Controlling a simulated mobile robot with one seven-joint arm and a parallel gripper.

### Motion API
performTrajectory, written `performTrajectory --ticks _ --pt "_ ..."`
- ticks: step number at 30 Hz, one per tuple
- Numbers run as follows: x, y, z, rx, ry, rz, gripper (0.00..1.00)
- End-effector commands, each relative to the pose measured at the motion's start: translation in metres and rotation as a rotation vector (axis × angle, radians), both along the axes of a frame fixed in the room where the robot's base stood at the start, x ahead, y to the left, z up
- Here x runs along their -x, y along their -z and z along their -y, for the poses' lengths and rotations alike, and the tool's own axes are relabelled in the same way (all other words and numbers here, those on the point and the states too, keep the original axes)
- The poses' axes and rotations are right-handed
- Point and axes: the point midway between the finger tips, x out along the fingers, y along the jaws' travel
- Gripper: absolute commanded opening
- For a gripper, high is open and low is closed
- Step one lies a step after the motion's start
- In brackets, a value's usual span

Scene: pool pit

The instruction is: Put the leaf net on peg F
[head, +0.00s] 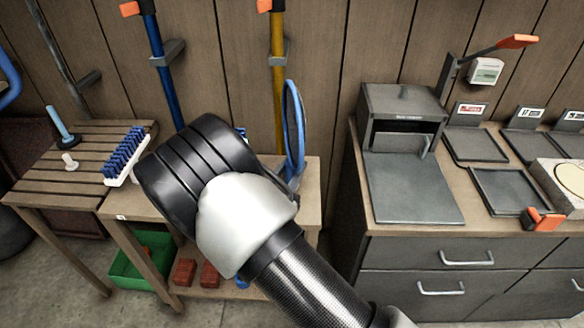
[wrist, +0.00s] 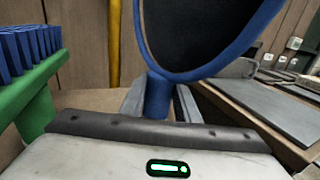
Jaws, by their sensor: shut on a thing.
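The leaf net has a blue rim and dark mesh. In the head view the leaf net (head: 294,125) stands upright, nearly edge-on, just beyond my gripper (head: 287,182). In the wrist view the leaf net (wrist: 205,32) fills the top middle, and my gripper (wrist: 160,100) is shut on its short blue handle. My wrist hides most of the fingers in the head view. Grey wall brackets (head: 168,53) hold long poles. I see no readable letter F, so I cannot tell which peg is F.
A green-backed brush (wrist: 28,85) is close at left in the wrist view. A yellow pole (head: 277,75) stands behind the net. A cabinet (head: 440,245) with trays and a grey box is right.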

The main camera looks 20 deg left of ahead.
Motion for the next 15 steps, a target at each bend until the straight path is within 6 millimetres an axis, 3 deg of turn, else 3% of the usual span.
performTrajectory --ticks 15 --pt "-0.0002 0.0082 0.0000 0.000 0.000 0.001 0.00"
